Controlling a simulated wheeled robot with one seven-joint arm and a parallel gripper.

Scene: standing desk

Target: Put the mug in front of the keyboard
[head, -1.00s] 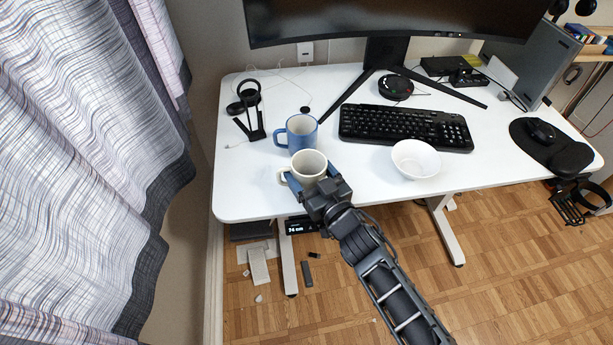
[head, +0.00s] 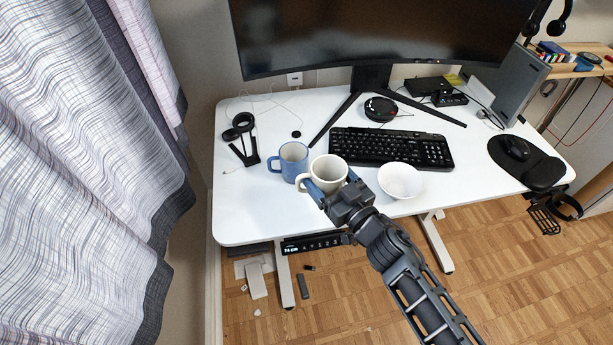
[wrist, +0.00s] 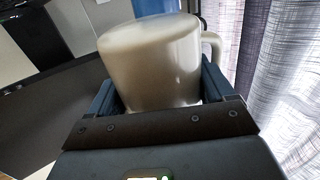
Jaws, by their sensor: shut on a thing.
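A cream mug (head: 327,172) is between the fingers of my gripper (head: 331,188), which is shut on it. In the wrist view the mug (wrist: 152,62) fills the space between the two blue fingers, upright or nearly so, with its handle to the right. In the head view its handle points left, close to a blue mug (head: 290,160) standing on the desk. The black keyboard (head: 391,147) lies to the right of and behind the held mug. I cannot tell how high the held mug is above the desk.
A white bowl (head: 400,181) stands in front of the keyboard, right of my gripper. A black headphone stand (head: 245,145) is at the left. The monitor (head: 371,75) stands behind. The white desk (head: 250,210) is clear at the front left.

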